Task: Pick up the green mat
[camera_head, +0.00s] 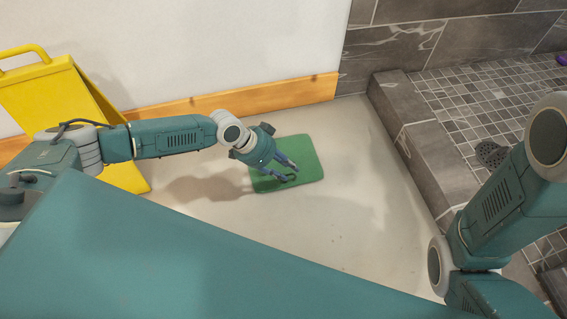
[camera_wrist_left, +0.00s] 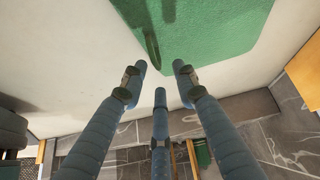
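The green mat (camera_head: 305,158) lies flat on the pale floor, near the wall with the wooden baseboard. In the head view my left gripper (camera_head: 288,172) is over the mat's left and middle part and hides some of it. In the left wrist view the fingers of my left gripper (camera_wrist_left: 160,72) are spread with nothing between them. There the mat (camera_wrist_left: 225,35) lies beyond the fingertips at the top, with dark finger shadows on it. A narrow dark green shape shows at its near edge; I cannot tell what it is. My right gripper is out of view.
A yellow folding floor sign (camera_head: 45,105) stands at the left by the wall. A raised tiled curb (camera_head: 425,150) borders a mosaic shower floor (camera_head: 480,105) on the right, where a dark oval item (camera_head: 490,154) lies. Bare floor (camera_head: 350,215) surrounds the mat.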

